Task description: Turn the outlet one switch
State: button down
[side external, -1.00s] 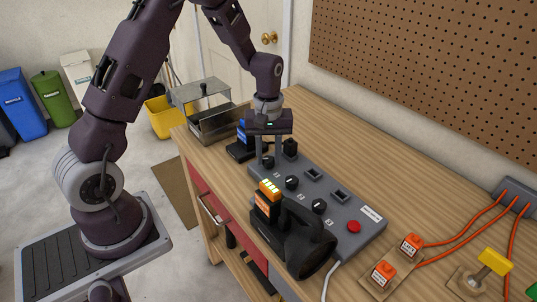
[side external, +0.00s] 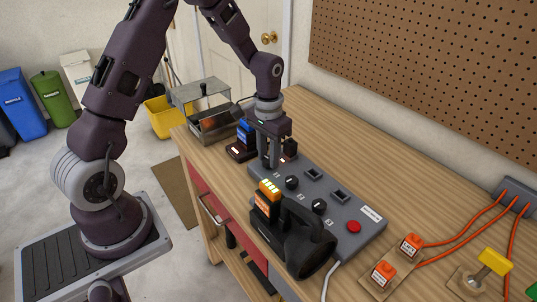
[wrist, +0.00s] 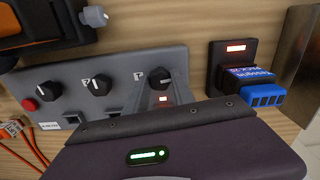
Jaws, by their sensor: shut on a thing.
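The grey outlet panel (side external: 329,208) lies on the wooden bench with a row of black knobs. The outlet one switch is the black knob (wrist: 160,76) at the panel's far end, with its pointer line turned sideways in the wrist view. My gripper (side external: 268,164) points down over that end, its fingers shut on this knob. In the side view the fingers hide the knob. In the wrist view my gripper's body covers much of the lower panel.
A black charger base (wrist: 235,52) with a blue battery (wrist: 263,86) and lit red display stands beyond the panel. A red button (side external: 353,227) is on the near end.

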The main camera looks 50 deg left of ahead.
aim_at(268, 159)
jog(key=shift+m, duration=0.5)
dwell(0.3)
jog(key=c, duration=1.1)
grip_release()
jog(key=shift+o, duration=0.2)
notch_tip(268, 159, up, 7)
jog(key=shift+r, duration=0.1)
